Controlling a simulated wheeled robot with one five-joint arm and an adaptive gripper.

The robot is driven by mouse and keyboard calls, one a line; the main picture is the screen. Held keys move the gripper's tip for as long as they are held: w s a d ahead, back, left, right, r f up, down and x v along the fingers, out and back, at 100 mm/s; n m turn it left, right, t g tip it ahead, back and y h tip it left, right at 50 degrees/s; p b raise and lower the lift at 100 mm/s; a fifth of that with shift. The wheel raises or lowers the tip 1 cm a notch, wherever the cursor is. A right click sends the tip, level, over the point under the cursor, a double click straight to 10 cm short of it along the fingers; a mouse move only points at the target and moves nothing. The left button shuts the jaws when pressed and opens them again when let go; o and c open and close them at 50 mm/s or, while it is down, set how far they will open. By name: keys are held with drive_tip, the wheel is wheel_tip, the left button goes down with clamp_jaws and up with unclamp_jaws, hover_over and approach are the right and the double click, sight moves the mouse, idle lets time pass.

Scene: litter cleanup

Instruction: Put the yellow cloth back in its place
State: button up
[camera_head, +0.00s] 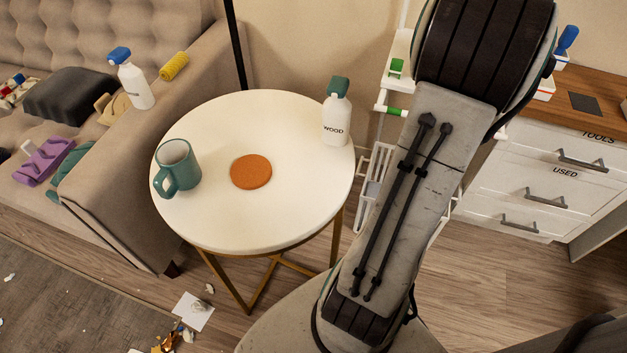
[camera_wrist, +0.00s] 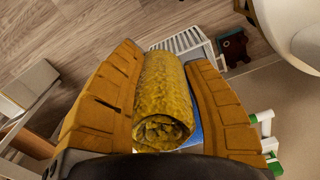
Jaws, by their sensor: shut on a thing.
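In the wrist view a rolled yellow cloth (camera_wrist: 163,95) with a rough surface lies lengthwise between the two orange-brown fingers of my gripper (camera_wrist: 172,70). My gripper is shut on it. A white slatted rack (camera_wrist: 188,42) shows beyond the roll, with a strip of blue beside the roll's near end. In the head view the same white rack (camera_head: 372,180) stands right of the round table, partly hidden by my arm. My gripper and the held cloth are hidden there. Another yellow roll (camera_head: 174,65) lies on the sofa arm.
The round white table (camera_head: 290,215) holds a teal mug (camera_head: 177,166), an orange coaster (camera_head: 251,172) and a WOOD bottle (camera_head: 337,115). A blue-capped bottle (camera_head: 134,82) stands on the sofa arm. White drawers (camera_head: 545,185) stand right. Green-tipped pegs (camera_wrist: 268,145) are close right of my gripper.

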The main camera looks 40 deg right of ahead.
drive_tip(key=w+a+r+n+p, duration=0.1)
drive_tip(key=w+a+r+n, duration=0.2)
drive_tip(key=w+a, duration=0.25)
drive_tip(key=n+b, duration=0.1)
drive_tip(key=n, duration=0.1)
hover_over(318, 183)
wheel_tip(318, 183, down, 8)
drive_tip(key=shift+r, duration=0.2)
drive_tip(key=shift+f+b, duration=0.65)
drive_tip(key=shift+f, duration=1.35)
drive_tip(key=shift+f, duration=0.1)
drive_tip(key=o, duration=1.2)
